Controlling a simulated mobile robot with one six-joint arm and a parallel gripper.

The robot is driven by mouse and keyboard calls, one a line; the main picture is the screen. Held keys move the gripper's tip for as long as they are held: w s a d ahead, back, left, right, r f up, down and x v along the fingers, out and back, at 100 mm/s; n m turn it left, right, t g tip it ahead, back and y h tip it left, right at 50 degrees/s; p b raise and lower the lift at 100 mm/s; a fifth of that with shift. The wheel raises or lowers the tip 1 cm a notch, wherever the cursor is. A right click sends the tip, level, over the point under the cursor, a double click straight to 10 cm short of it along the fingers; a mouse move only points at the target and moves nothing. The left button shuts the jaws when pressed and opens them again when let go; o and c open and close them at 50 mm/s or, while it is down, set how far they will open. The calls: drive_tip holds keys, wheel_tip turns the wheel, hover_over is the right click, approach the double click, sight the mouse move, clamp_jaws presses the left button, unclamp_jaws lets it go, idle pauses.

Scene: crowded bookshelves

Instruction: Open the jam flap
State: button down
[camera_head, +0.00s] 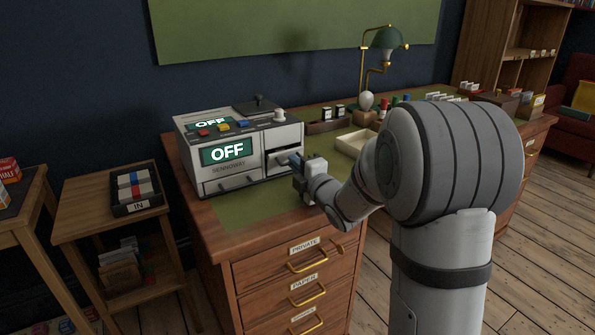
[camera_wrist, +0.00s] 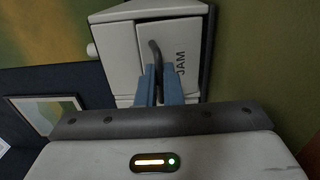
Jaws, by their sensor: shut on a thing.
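The jam flap (camera_wrist: 180,45), a pale panel marked JAM, fills the upper middle of the wrist view. In the head view the flap (camera_head: 279,164) is on the machine's right front, partly hidden by my gripper (camera_head: 295,161). A dark gap shows along its top there; how far it stands open I cannot tell. In the wrist view the blue fingers of my gripper (camera_wrist: 159,84) are shut on the flap's dark curved handle (camera_wrist: 154,50).
Drawers (camera_head: 303,267) with brass handles are in the desk front below. A beige tray (camera_head: 356,143), a green lamp (camera_head: 387,39) and small desk items stand to the right of the machine. A side table (camera_head: 85,212) with a black tray is at left.

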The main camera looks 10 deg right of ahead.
drive_tip(key=c, duration=1.6)
unclamp_jaws()
drive_tip(key=p+v, duration=0.1)
drive_tip(key=v, duration=0.6)
drive_tip(key=shift+s+d, duration=0.15)
drive_tip(key=shift+s, duration=0.2)
drive_tip(key=shift+c, duration=0.2)
